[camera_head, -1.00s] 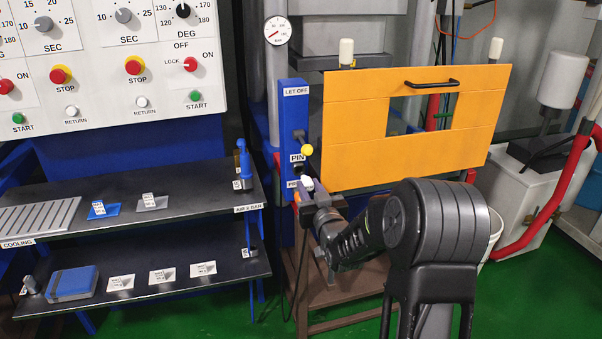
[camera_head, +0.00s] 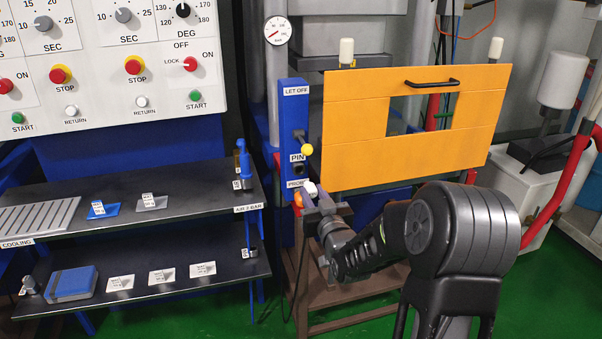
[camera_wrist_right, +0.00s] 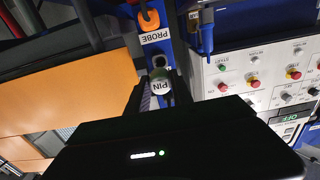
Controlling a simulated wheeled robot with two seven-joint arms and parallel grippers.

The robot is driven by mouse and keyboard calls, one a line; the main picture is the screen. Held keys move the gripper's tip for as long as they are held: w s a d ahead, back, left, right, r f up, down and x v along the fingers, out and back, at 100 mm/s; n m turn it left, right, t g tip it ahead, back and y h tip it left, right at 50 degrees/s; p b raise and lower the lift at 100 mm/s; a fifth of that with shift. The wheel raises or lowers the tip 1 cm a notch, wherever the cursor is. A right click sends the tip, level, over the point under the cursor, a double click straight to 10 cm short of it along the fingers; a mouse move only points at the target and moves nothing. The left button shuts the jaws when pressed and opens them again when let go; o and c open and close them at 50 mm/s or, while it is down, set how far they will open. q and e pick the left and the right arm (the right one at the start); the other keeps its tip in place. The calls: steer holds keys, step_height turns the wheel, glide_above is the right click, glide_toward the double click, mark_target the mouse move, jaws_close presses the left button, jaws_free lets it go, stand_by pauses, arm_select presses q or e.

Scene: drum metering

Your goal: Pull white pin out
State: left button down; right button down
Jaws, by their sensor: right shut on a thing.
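The white pin (camera_head: 310,188) is a small white-headed piece in front of the blue post (camera_head: 294,120), low on it. My right gripper (camera_head: 314,195) is shut on it. A dark hole (camera_head: 299,169) shows in the post under the PIN label, and the pin's head stands off toward me from it. In the right wrist view the pin (camera_wrist_right: 159,75) is between the two fingers, close to the hole; I cannot tell there whether its tip is fully clear. My left gripper is not in view.
An orange panel (camera_head: 350,130) with a cutout stands right of the post. A yellow knob (camera_head: 307,150) juts out above the hole. An orange piece (camera_head: 298,199) is beside the PROBE label. Black shelves (camera_head: 130,220) stand at left.

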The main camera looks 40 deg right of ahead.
steer(key=shift+s+a, duration=0.25)
steer(key=shift+s, duration=0.4)
